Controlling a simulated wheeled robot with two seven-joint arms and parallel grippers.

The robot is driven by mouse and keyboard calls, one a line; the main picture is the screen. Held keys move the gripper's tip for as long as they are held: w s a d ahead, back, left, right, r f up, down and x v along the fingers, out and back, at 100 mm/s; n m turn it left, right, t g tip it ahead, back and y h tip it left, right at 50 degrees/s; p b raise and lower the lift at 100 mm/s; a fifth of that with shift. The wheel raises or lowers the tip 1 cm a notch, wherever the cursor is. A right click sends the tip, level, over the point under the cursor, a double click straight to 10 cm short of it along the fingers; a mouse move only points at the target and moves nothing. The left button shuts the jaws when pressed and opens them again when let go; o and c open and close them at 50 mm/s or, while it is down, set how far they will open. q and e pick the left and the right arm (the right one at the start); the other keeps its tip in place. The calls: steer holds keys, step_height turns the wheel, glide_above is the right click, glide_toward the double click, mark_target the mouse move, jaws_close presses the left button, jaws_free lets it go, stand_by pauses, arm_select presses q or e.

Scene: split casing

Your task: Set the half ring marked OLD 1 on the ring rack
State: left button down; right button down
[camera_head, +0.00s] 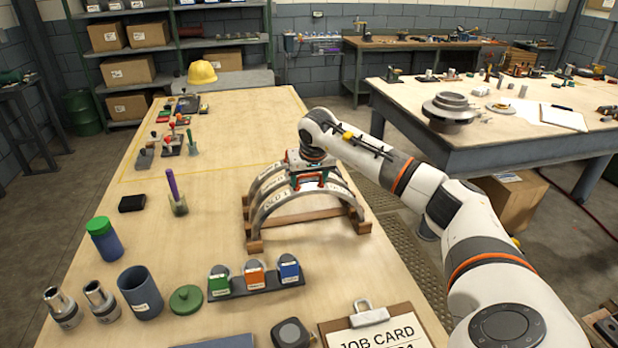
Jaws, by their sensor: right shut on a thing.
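Grey half rings stand arched over the wooden ring rack (310,216) near the table's right edge. The front half ring (268,206) carries lettering that looks like OLD 1, too small to read surely. Its ends are at or just over the rack's front blocks; I cannot tell whether they touch. My right gripper (309,182) is at the top of this arch and shut on it, with the arm reaching in from the right. Another half ring (259,184) stands behind it, partly hidden by the gripper. My left gripper is out of view.
A holder with green, orange and blue blocks (254,275) stands in front of the rack. A second bench (480,150) stands right.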

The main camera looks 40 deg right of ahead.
steer(key=shift+w+r, duration=0.1)
steer(key=shift+r, duration=0.25)
steer(key=c, duration=0.6)
jaws_free()
steer(key=o, duration=0.3)
steer(key=shift+o, duration=0.6)
steer(key=shift+s+a, duration=0.15)
steer(key=shift+s, duration=0.15)
steer(key=shift+f, duration=0.4)
steer(key=shift+r, duration=0.35)
steer(key=b+v, duration=0.3)
steer(key=v, duration=0.9)
